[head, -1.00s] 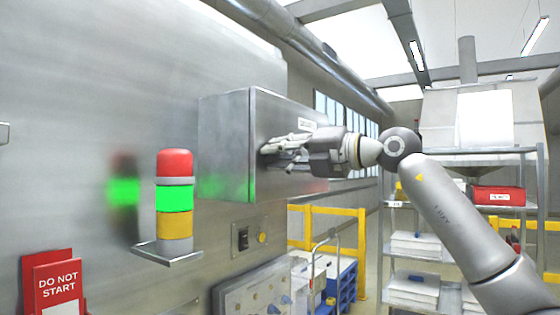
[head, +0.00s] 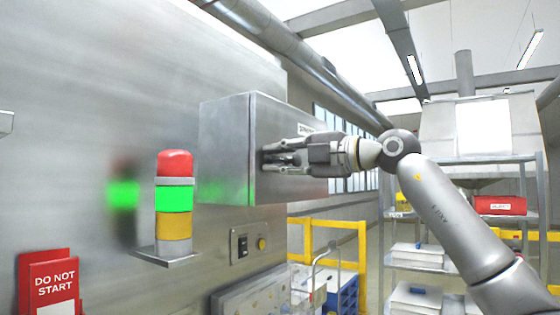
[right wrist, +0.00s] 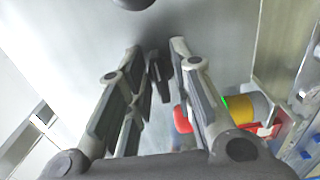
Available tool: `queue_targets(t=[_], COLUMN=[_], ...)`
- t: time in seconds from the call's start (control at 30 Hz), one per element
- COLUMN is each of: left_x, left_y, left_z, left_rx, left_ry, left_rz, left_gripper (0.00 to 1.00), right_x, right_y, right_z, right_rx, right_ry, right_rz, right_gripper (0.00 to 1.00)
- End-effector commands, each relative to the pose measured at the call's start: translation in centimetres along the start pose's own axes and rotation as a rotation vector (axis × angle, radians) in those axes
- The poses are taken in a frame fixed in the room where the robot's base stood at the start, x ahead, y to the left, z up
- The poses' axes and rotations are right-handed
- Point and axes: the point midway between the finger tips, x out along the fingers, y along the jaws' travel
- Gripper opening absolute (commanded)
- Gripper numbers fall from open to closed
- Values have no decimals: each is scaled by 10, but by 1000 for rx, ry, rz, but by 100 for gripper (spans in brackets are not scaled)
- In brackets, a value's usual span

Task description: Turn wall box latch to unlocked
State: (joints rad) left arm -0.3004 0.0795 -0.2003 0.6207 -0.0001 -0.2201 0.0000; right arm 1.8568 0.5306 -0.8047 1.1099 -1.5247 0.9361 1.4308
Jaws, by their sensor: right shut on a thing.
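The grey metal wall box (head: 224,140) sticks out from the steel wall in the head view. My right gripper (head: 270,158) is at the box's front face, coming in from the right, with its fingers about level. In the right wrist view my right gripper (right wrist: 158,58) is shut on the dark latch (right wrist: 160,76), which shows between the two fingers. In the head view the fingers mostly hide the latch, so I cannot read its exact angle. My left gripper is not in view.
A signal tower (head: 174,200) with a lit green band stands on a small bracket left of the box. A switch plate (head: 248,242) sits below the box. A red DO NOT START sign (head: 52,285) is at lower left. Shelving (head: 462,160) and a yellow rail (head: 361,255) stand behind.

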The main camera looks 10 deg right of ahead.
Motion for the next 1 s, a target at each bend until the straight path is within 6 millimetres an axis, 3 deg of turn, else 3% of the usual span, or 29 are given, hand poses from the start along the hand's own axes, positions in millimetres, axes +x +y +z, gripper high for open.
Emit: queue_targets(t=[0.37,0.4,0.47,0.8,1.0], left_x=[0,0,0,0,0], left_y=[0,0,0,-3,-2], left_z=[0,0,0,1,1], left_rx=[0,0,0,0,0], left_ry=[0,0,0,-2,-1], left_rz=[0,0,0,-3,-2], left_gripper=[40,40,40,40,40], right_x=[-1,-1,-1,-2,-27], right_y=[1,1,1,0,0], right_z=[1,1,1,1,2], right_rx=[5,5,5,4,2], right_ry=[-3,-3,-3,-1,-4], right_rz=[3,3,3,1,1], right_gripper=[0,25,30,30,30])
